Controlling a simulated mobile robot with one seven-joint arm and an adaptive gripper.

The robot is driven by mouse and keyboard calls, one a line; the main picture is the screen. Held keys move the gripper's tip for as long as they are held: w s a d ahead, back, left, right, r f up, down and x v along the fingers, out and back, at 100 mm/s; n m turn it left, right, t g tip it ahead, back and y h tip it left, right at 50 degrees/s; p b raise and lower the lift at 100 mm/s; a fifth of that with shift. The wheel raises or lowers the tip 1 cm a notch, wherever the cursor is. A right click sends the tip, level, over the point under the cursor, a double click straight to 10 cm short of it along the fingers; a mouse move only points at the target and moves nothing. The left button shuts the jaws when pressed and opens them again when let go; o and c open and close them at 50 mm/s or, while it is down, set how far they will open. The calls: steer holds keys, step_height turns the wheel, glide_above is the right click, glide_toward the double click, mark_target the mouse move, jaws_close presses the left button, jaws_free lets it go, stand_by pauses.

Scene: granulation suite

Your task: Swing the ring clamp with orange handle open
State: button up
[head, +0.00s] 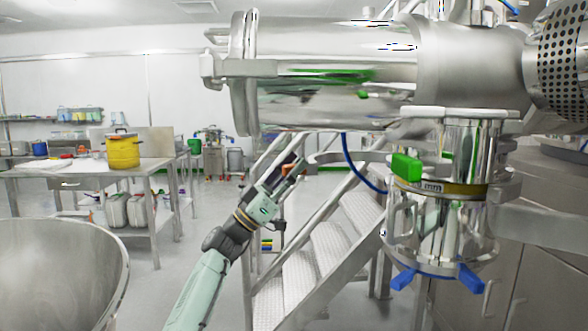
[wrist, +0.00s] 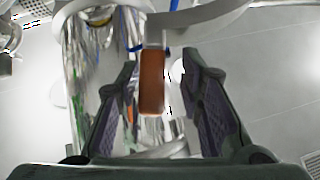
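The orange handle (wrist: 152,82) sticks down between the two fingers of my gripper (wrist: 157,75) in the wrist view. Both fingers stand apart from it, with a gap on each side, so my gripper is open around the handle. The handle's metal stem joins the curved ring clamp (wrist: 205,22) at the top of that view. In the head view, a curved metal arm of the ring clamp (head: 340,157) reaches out to the left of the steel vessel, and a bit of orange shows at my gripper (head: 292,168). My fingers partly hide the handle there.
A green handle (head: 407,168) and blue handles (head: 468,277) sit on the steel vessel (head: 470,150) at right. Metal steps (head: 330,245) stand behind my gripper. A blue hose (head: 358,172) hangs near the clamp. A large steel bowl (head: 60,270) is at lower left.

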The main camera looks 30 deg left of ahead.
steer(key=v, duration=1.2)
steer(key=shift+f, duration=0.1)
stand_by(0.4)
